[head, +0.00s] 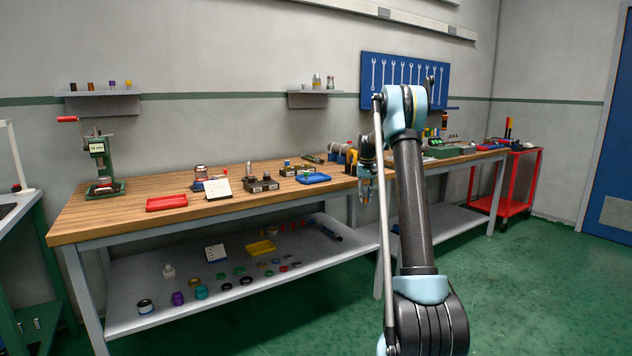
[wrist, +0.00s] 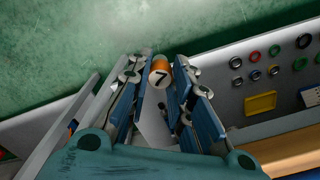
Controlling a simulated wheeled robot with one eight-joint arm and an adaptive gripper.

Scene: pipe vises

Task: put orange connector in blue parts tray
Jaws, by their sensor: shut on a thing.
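My gripper (wrist: 162,84) is shut on the orange connector (wrist: 160,67), which carries a white label with a black 7. The connector sits between the blue fingers near their tips in the wrist view. In the head view my gripper (head: 366,188) hangs just off the front edge of the workbench, right of the blue parts tray (head: 313,179). The blue tray lies on the bench top near its front edge and looks empty. The gripper is apart from the tray.
The wooden workbench (head: 130,214) holds a red tray (head: 167,203), a dark vise block (head: 262,185) and a green press (head: 103,165). Several rings and a yellow tray (head: 261,247) lie on the lower shelf (head: 330,262), also seen in the wrist view. Green floor is open in front.

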